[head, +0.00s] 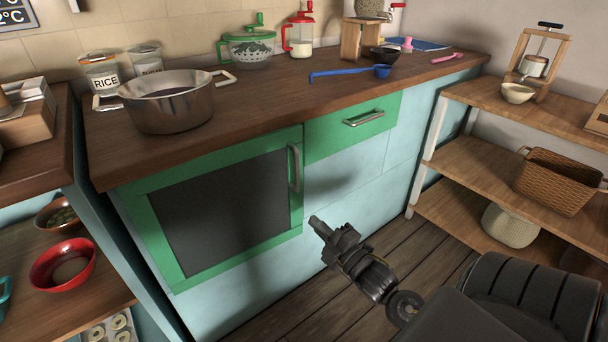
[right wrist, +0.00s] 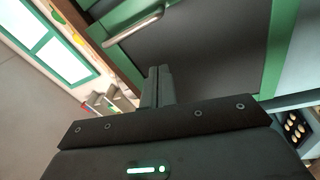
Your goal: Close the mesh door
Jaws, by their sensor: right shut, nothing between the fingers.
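The mesh door (head: 165,232) has a green frame around a dark mesh panel, with a metal handle (head: 294,168) upright near its right edge. It looks flush, or nearly flush, with the pale blue cabinet front; a small gap cannot be ruled out. My right gripper (head: 316,222) is shut and empty, just beyond the door's lower right corner in the picture. In the right wrist view the shut fingers (right wrist: 158,75) point toward the dark panel (right wrist: 205,45), and the handle (right wrist: 132,27) lies beyond them. Contact is not clear. My left gripper is not in view.
A green drawer (head: 350,128) sits right of the door under the wooden counter (head: 262,100). A metal pot (head: 170,105) stands on the counter. Open wooden shelves (head: 480,152) stand at the right, and a shelf with bowls at the left. Wooden floor (head: 420,262) lies below.

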